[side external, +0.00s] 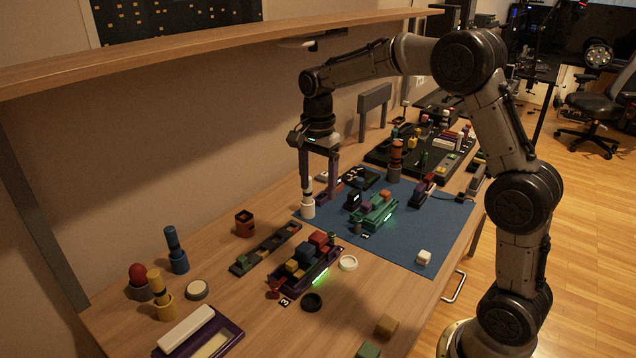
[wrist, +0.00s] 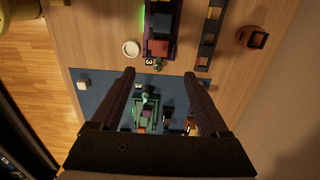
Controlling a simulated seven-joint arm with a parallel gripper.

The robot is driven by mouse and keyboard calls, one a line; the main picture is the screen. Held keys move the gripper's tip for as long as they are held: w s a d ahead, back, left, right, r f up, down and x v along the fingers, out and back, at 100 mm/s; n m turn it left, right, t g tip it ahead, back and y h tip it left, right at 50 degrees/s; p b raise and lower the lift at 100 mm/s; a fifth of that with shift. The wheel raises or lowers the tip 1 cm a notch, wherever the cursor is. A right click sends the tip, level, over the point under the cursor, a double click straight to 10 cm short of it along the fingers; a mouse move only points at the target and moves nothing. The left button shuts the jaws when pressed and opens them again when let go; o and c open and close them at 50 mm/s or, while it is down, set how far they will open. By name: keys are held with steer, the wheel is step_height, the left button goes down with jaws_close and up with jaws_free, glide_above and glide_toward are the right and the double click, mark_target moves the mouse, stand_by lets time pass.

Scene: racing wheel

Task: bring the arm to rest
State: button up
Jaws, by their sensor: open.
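My gripper (side external: 319,188) hangs from my arm above the back left edge of the blue mat (side external: 438,222), fingers pointing down. In the wrist view the two fingers of my gripper (wrist: 160,76) are spread wide, with nothing held between them. A white cylinder (side external: 308,207) stands at the mat's edge, in line with one fingertip in the side view; I cannot tell whether they touch. A green tray (side external: 376,217) with coloured blocks lies on the mat; the green tray also shows between the fingers in the wrist view (wrist: 140,117).
A purple tray (side external: 305,279) of blocks and a dark rail (side external: 262,252) lie left of the mat. A white cube (side external: 424,257) sits on the mat's front part. Crowded dark trays stand behind the mat. A wooden shelf (side external: 190,52) runs above the table.

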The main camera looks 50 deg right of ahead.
steer(key=s+a+r+n+t, duration=0.4)
steer(key=s+a+r+n, duration=0.15)
steer(key=s+r, duration=0.75)
steer(key=s+a+f+n+t, duration=0.1)
steer(key=s+a+f+n, duration=0.1)
steer(key=s+f+n, duration=0.6)
steer(key=s+n, duration=0.4)
steer(key=s, duration=0.1)
steer(key=shift+s+a+f+t, duration=0.15)
steer(key=shift+s+a+t, duration=0.1)
steer(key=shift+s+t, duration=0.05)
